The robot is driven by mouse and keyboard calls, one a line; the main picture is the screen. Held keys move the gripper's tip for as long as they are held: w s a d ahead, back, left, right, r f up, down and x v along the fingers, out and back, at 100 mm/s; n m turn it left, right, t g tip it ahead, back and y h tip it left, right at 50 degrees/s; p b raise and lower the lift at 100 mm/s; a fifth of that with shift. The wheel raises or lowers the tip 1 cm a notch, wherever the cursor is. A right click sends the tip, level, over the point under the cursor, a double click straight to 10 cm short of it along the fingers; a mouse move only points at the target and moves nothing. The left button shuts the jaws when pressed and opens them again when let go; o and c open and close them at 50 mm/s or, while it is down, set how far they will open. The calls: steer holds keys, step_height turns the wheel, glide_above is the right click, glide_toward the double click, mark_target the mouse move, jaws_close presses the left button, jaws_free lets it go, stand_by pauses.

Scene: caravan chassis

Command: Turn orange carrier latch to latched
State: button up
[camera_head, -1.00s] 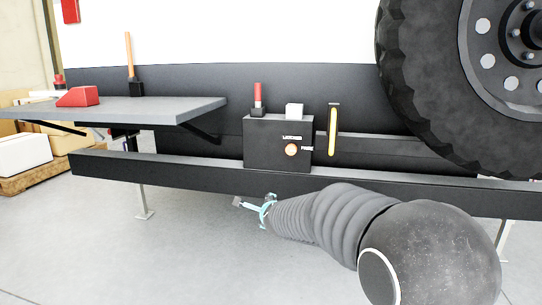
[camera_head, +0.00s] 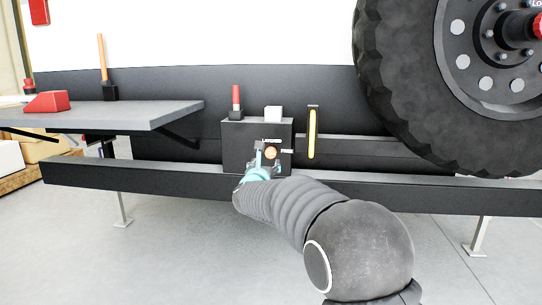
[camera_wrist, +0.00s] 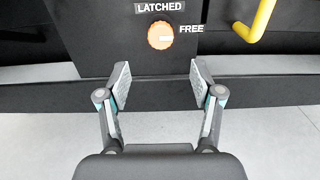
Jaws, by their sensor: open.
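The orange carrier latch is a round knob (camera_wrist: 160,36) on the front of a dark box. In the wrist view a pale mark on it points right, toward the FREE label (camera_wrist: 191,29). The LATCHED label (camera_wrist: 160,8) is above it. In the head view the knob (camera_head: 270,152) shows just beside my gripper (camera_head: 262,163). In the wrist view my gripper (camera_wrist: 160,84) is open and empty, its fingers spread left and right below the knob, apart from it.
The dark box (camera_head: 233,140) carries a red-handled part (camera_head: 236,97) and a white block (camera_head: 273,113). A yellow handle (camera_head: 312,134) stands right of it, also in the wrist view (camera_wrist: 262,20). A grey shelf (camera_head: 150,117) is left, a wheel (camera_head: 400,90) right. A dark rail (camera_head: 110,177) runs below.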

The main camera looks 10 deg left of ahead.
mark_target(271, 154)
steer(key=w+p, duration=0.1)
steer(key=w, duration=0.9)
steer(key=shift+d, duration=0.2)
steer(key=c, duration=1.1)
